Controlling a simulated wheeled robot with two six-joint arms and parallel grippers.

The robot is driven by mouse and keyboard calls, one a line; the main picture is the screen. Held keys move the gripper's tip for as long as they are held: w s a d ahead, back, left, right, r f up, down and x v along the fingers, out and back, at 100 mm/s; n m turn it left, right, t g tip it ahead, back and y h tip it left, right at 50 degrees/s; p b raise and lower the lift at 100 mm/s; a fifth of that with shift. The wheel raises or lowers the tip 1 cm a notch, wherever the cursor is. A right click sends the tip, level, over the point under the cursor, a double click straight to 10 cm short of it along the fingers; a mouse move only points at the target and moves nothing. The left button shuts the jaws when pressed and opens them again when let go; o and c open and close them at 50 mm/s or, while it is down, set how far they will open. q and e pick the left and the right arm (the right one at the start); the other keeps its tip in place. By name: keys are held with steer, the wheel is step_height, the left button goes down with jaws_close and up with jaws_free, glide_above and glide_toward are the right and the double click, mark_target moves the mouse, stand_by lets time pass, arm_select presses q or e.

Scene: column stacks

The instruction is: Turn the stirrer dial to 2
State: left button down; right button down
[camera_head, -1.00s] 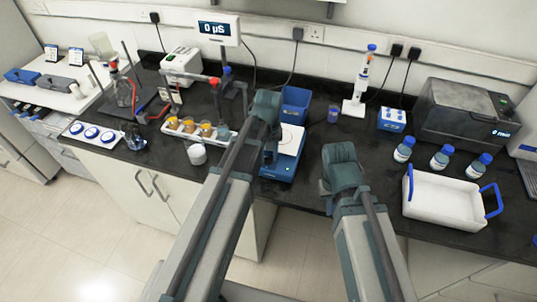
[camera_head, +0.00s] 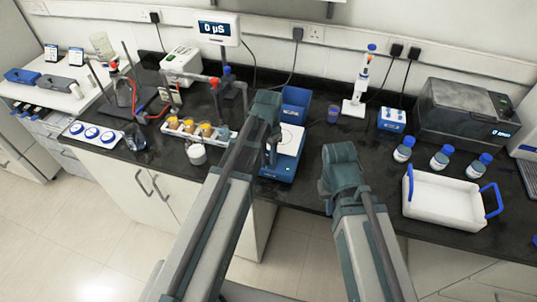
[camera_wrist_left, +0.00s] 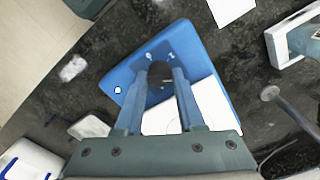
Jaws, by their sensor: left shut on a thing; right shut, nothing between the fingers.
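The stirrer is a blue unit (camera_head: 276,171) with a white top plate, standing near the counter's front edge. In the left wrist view its blue front panel (camera_wrist_left: 190,45) faces me, with a dark round dial (camera_wrist_left: 160,73) and small white marks around it. My left gripper (camera_head: 269,160) is over the stirrer's front left part. In the wrist view its two blue fingers (camera_wrist_left: 159,80) are shut on the dial, one on each side. The dial's pointer and number cannot be read. My right gripper (camera_head: 331,203) is shut and empty, right of the stirrer; its fingertips are mostly hidden.
A blue bin (camera_head: 296,100) stands behind the stirrer. A rack with orange-topped jars (camera_head: 188,126) and a white jar (camera_head: 196,155) are to its left. A white tray (camera_head: 443,203) and several blue-capped bottles (camera_head: 404,149) are at the right.

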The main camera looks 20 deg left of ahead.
mark_target(268, 156)
arm_select(q)
steer(key=shift+m, duration=1.8)
steer(key=c, duration=0.8)
jaws_free()
steer(key=shift+r, duration=0.1)
step_height(268, 156, up, 14)
steer(key=p, duration=1.4)
steer(key=shift+f, duration=0.2)
